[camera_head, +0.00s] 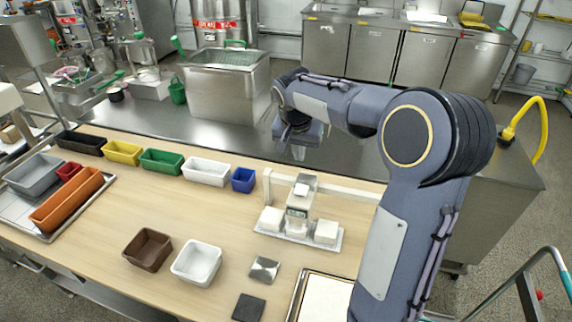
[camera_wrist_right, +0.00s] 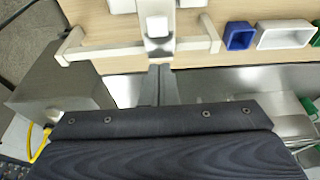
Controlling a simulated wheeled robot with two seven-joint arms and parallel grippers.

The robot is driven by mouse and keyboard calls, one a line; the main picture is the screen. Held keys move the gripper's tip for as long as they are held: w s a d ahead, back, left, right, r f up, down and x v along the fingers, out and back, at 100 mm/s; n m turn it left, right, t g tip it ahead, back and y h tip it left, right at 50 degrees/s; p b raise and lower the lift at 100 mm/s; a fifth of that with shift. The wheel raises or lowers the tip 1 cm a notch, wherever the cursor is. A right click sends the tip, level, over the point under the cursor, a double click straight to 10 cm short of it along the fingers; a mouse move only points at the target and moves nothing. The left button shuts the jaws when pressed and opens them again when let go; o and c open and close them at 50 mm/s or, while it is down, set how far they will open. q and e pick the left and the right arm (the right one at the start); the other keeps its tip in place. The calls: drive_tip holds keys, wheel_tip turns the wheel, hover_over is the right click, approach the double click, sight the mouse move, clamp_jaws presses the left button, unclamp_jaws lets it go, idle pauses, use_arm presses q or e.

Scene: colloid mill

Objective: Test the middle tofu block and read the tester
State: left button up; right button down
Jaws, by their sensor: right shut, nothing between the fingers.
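The tester (camera_head: 298,204), a pale upright device with a small dark display, stands over the middle of a metal tray (camera_head: 295,242). One white tofu block (camera_head: 271,219) sits left of it and another white tofu block (camera_head: 326,232) sits right. The middle block is hidden or not clearly distinguishable at the tester. The display is too small to read. My right gripper (camera_head: 298,152) is shut and empty, beyond the tester in the head view. In the right wrist view the shut fingers (camera_wrist_right: 160,70) point toward the tester (camera_wrist_right: 158,27), apart from it. My left gripper is not in view.
A pale rail (camera_head: 345,190) runs behind the tester. A blue bin (camera_head: 243,180) and white bin (camera_head: 206,171) stand to its left. A brown bin (camera_head: 148,249), white tub (camera_head: 197,262) and dark square (camera_head: 248,308) lie nearer. The wooden table's middle left is clear.

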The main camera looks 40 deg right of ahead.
drive_tip(key=b, duration=0.7)
approach(301, 190)
drive_tip(key=x, duration=0.4)
drive_tip(key=w+x, duration=0.1)
drive_tip(key=x, duration=0.1)
drive_tip(key=shift+d+r, duration=0.2)
drive_tip(key=shift+d, duration=0.2)
drive_tip(key=shift+f, duration=0.45)
wheel_tip(301, 190, down, 2)
drive_tip(key=shift+s+f+b, duration=0.1)
drive_tip(key=shift+b, duration=1.05)
drive_tip(key=shift+a, duration=0.1)
drive_tip(key=shift+s, duration=0.1)
drive_tip(key=shift+f, duration=0.1)
